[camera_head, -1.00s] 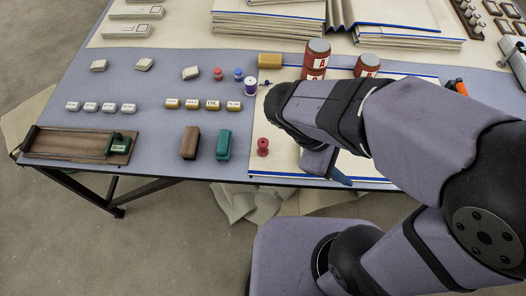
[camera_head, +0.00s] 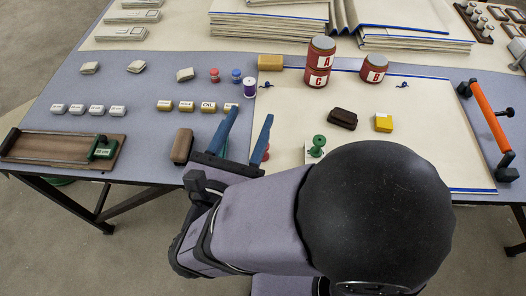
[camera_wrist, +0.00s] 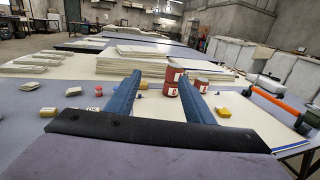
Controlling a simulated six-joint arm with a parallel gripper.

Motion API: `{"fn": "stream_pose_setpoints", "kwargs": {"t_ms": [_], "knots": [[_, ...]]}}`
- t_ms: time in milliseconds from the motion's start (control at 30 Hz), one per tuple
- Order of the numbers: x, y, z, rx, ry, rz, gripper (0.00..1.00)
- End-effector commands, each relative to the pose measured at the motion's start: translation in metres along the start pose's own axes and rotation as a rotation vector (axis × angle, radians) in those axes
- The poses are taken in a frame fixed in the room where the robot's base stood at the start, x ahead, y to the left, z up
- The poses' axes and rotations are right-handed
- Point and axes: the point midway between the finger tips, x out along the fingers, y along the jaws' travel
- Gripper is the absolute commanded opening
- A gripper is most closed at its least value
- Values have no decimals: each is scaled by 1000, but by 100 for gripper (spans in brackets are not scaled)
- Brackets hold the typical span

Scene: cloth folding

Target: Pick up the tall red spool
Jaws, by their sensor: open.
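A red spool (camera_head: 266,155) stands near the front left of the cream sheet, mostly hidden behind my right-hand blue finger. A second, shorter-looking red spool (camera_head: 214,75) stands at the back left beside a blue spool (camera_head: 236,76). My gripper (camera_head: 251,115) is open and empty, its two blue fingers pointing toward the back of the table. In the wrist view, nothing is held between my fingers (camera_wrist: 160,76). A red spool (camera_wrist: 98,92) shows left of the fingers there; I cannot tell which one it is.
A purple spool (camera_head: 250,88) and a yellow block (camera_head: 270,62) stand beyond the fingers. A brown block (camera_head: 182,145) is left of my gripper, a green spool (camera_head: 317,143) right of it. Red cans (camera_head: 319,65) stand farther back. An orange-handled bar (camera_head: 490,117) is at the right.

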Motion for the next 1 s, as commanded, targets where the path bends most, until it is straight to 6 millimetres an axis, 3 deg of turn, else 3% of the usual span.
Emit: {"fn": "stream_pose_setpoints", "kwargs": {"t_ms": [600,800,1000], "knots": [[0,-1,-148,-4,3,-5,48],[0,-1,-170,1,4,-5,48],[1,-1,-174,4,4,-5,48]]}}
